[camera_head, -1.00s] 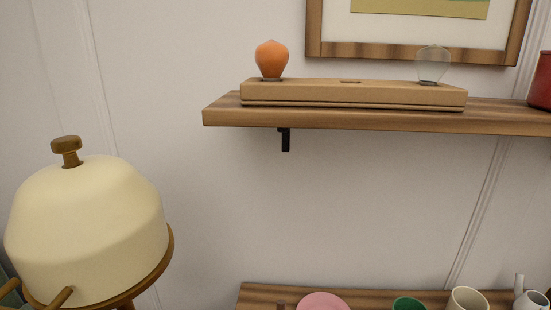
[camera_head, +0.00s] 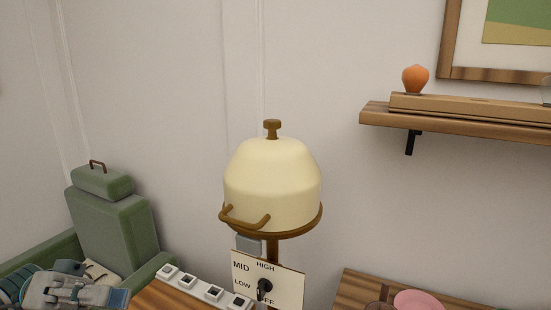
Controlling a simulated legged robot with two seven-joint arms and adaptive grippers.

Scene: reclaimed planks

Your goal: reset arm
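My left gripper (camera_head: 115,297) is at the bottom left corner of the head view, in front of the green armchair. It is cut off by the lower edge, and its fingers do not show clearly enough to tell open from shut. No held object can be made out. My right gripper is not in view.
A cream lamp (camera_head: 272,185) stands mid-view, with a dial panel (camera_head: 284,274) below it and a socket strip (camera_head: 202,287) to its left. A green armchair (camera_head: 120,225) is at left. A wall shelf (camera_head: 450,123) with an orange bulb (camera_head: 415,79) is at right.

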